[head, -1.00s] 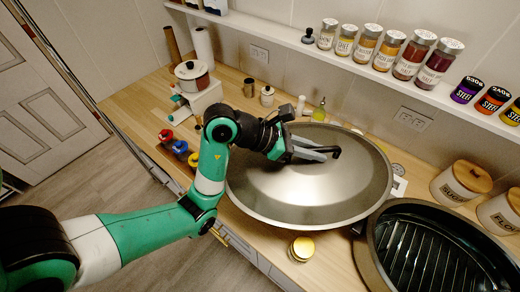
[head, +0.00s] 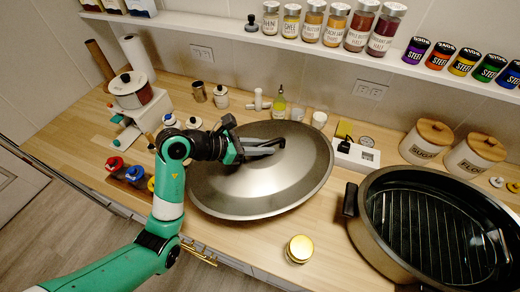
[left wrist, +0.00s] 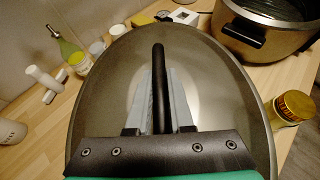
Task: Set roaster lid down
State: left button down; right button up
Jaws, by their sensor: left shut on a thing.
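The roaster lid (head: 280,180), a wide grey metal dome, is over the wooden counter, left of the open roaster (head: 365,235). A gap shows between them. My left gripper (head: 268,147) is shut on the lid's dark handle (left wrist: 159,58), with a finger on each side of it in the left wrist view. The lid (left wrist: 215,110) fills most of that view. I cannot tell whether its rim touches the counter. The roaster pan is dark, with a ribbed bottom, and is empty. My right gripper is not in view.
A gold-lidded jar (head: 299,249) stands in front of the lid. Small bottles and cups, including a green bottle (head: 279,104), line the back. Red, blue and yellow-topped items (head: 132,172) are at left. Sugar and flour canisters (head: 425,142) stand behind the roaster. Bare counter (head: 335,265) lies front right.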

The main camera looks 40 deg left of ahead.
pick_arm(q)
jog(key=w+a+f, duration=0.1)
jog(key=a+f, duration=0.1)
jog(key=w+a+f, duration=0.2)
jog(key=w+a+f+b, duration=0.1)
jog(key=w+a+f, duration=0.1)
jog(key=f, duration=0.1)
jog(key=shift+w, duration=0.1)
notch_tip(320, 180, down, 3)
jog(key=shift+f, duration=0.1)
jog(key=shift+f, duration=0.1)
jog(key=c, duration=0.8)
grip_release()
